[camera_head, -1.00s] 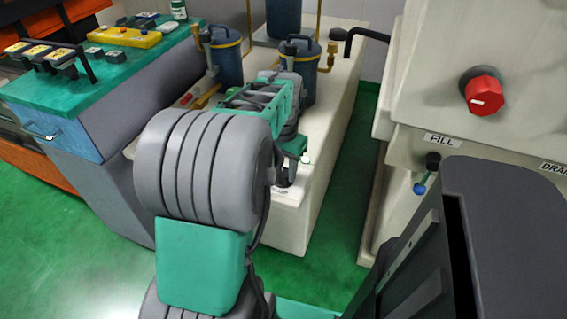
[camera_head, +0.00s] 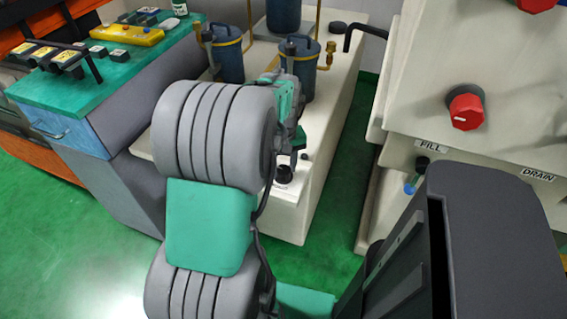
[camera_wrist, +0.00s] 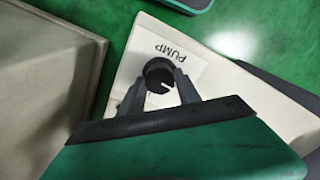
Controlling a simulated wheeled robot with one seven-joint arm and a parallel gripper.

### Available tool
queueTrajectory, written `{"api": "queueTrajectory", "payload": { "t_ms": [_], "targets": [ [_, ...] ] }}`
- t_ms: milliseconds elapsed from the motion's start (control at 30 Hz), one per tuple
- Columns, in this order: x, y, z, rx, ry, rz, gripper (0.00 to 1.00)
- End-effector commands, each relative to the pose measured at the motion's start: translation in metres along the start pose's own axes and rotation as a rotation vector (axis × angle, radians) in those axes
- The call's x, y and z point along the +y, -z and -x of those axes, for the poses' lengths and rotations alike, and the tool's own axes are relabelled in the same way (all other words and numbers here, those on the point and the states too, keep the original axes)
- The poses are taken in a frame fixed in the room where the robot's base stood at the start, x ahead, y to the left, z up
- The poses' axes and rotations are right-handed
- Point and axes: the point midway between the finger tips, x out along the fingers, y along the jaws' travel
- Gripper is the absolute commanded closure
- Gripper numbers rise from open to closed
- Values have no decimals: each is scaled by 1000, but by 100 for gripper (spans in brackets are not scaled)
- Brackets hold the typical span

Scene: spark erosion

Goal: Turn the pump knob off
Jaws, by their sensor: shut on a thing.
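The pump knob (camera_wrist: 158,73) is a round black knob with a short white line on its face. It sits beside a white label reading PUMP (camera_wrist: 182,50), upside down in the wrist view, on a cream panel. My gripper (camera_wrist: 160,86) has its two dark fingers on either side of the knob, shut on it. In the head view, a dark knob (camera_head: 283,174) shows at the near end of the cream tank (camera_head: 318,190), just below my gripper (camera_head: 297,150). My arm hides part of the tank there.
Blue filter canisters (camera_head: 228,55) with brass fittings stand on the tank. At right, a cream machine carries a red knob (camera_head: 466,108) and FILL and DRAIN labels. A green-topped cabinet (camera_head: 90,88) stands left. Green floor shows between tank and machine.

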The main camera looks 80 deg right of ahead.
Motion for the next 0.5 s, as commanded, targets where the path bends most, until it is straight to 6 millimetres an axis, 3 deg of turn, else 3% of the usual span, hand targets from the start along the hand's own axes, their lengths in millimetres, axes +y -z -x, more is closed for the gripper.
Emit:
{"api": "queueTrajectory", "payload": {
  "t_ms": [500],
  "targets": [
    [0,1,1,2,-1,121,100]
  ]
}}
